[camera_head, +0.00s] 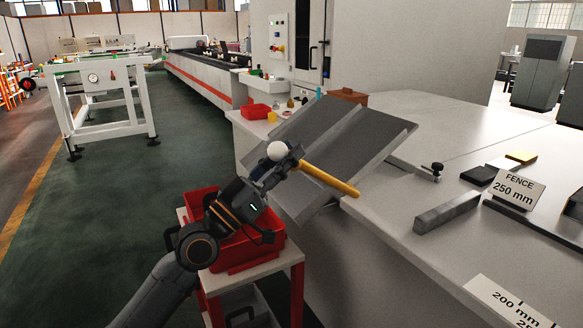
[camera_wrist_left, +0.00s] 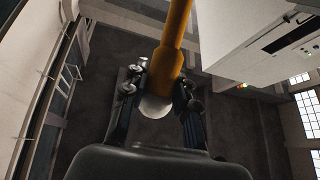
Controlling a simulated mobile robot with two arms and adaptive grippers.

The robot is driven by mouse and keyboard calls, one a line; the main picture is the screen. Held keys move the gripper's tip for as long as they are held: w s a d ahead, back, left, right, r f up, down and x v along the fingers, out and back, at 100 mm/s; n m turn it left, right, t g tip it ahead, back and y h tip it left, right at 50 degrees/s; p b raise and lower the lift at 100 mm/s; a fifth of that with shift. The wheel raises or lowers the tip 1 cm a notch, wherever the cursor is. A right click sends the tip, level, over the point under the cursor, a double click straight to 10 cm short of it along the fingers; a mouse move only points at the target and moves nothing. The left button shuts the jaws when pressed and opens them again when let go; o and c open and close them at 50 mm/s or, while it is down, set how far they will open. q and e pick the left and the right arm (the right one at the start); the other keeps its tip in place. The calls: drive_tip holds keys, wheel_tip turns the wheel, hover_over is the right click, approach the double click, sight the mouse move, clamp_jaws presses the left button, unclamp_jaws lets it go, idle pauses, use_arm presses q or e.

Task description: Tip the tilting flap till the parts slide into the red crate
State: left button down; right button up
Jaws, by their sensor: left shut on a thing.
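The tilting flap (camera_head: 345,128) is a grey panel with raised side edges at the corner of the light grey bench, standing at a slope. Its yellow handle (camera_head: 330,180) sticks out in front of it and ends in a white knob (camera_head: 277,151). My left gripper (camera_head: 284,165) is shut on the knob end of the handle. The left wrist view shows the yellow handle (camera_wrist_left: 174,45) and pale knob (camera_wrist_left: 155,106) between its fingers (camera_wrist_left: 160,90). The red crate (camera_head: 238,252) stands below, partly hidden behind my left arm. I see no parts on the flap. My right gripper is out of view.
The crate sits on a small red-and-white stand (camera_head: 255,273) beside the bench (camera_head: 400,255). Green floor (camera_head: 110,200) is clear on the left.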

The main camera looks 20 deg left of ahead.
use_arm(q)
drive_tip(key=shift+f, duration=0.15)
idle(0.3)
drive_tip(key=c, duration=1)
unclamp_jaws()
drive_tip(key=shift+s+a, duration=0.1)
drive_tip(key=v, duration=1.2)
